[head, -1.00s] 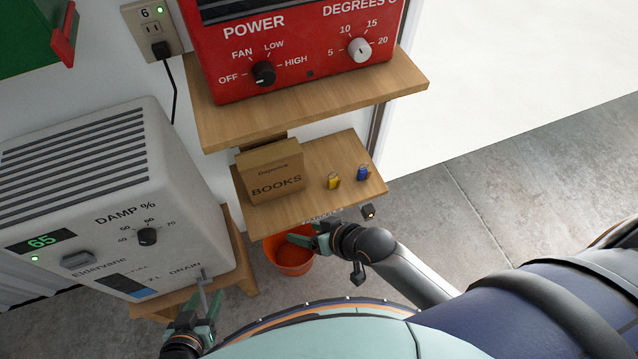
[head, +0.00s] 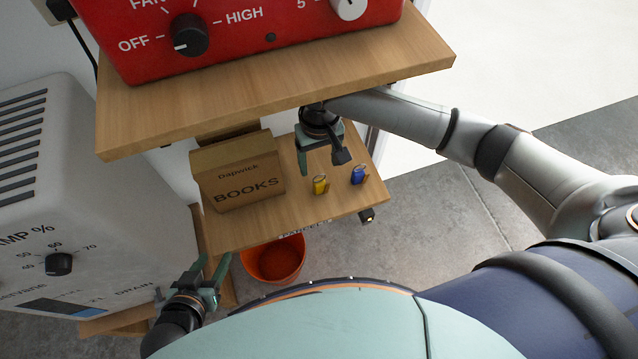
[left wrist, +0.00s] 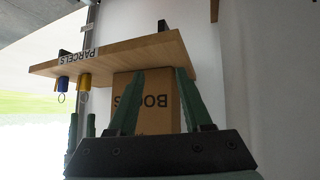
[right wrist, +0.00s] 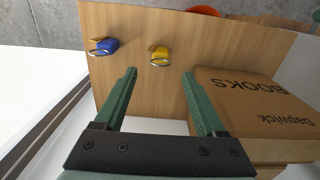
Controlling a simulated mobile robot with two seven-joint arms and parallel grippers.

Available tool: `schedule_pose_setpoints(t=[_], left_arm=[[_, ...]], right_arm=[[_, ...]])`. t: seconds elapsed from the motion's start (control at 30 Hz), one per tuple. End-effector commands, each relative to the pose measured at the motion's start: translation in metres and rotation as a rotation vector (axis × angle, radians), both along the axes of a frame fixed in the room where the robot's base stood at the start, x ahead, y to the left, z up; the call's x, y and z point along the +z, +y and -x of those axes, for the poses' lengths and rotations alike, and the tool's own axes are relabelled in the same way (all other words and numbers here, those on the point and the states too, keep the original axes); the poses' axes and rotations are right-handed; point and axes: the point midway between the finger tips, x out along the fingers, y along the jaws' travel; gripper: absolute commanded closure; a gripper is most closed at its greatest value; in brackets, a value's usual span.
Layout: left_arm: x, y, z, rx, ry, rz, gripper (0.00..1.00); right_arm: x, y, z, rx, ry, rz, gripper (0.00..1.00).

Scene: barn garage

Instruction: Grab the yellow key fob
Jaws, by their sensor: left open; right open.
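The yellow key fob (head: 320,185) lies on the lower wooden shelf (head: 285,220), between the books box and a blue key fob (head: 358,175). My right gripper (head: 322,158) is open and empty above the shelf, just behind the yellow fob. In the right wrist view the yellow fob (right wrist: 160,55) lies beyond and between the open fingertips, apart from them, with its ring showing. My left gripper (head: 212,278) is open and empty, low at the left. The left wrist view shows the yellow fob (left wrist: 84,81) at the shelf's edge.
The cardboard books box (head: 240,172) stands left of the fobs. An upper shelf (head: 270,95) bearing a red heater (head: 270,38) overhangs the lower shelf's back. An orange bucket (head: 275,260) is below. A white dehumidifier (head: 120,210) stands at left.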

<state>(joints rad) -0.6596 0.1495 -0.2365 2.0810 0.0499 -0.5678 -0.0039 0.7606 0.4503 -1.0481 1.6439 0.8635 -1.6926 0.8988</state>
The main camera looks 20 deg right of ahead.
Motion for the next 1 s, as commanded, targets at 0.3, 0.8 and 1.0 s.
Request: schedule_pose_setpoints(t=[0.3,0.8,1.0], left_arm=[[0.047,0.006,-0.039,-0.003,-0.25,-0.007,0.5],[0.098,0.006,-0.064,-0.015,-0.473,-0.003,0.5],[0.138,0.005,-0.075,-0.029,-0.644,0.0,0.5]], right_arm=[[-0.038,0.0,0.0,0.001,0.0,0.0,0.28],[-0.06,0.001,0.0,0.002,-0.001,-0.002,0.28],[-0.075,0.001,0.0,0.001,-0.002,-0.002,0.28]])
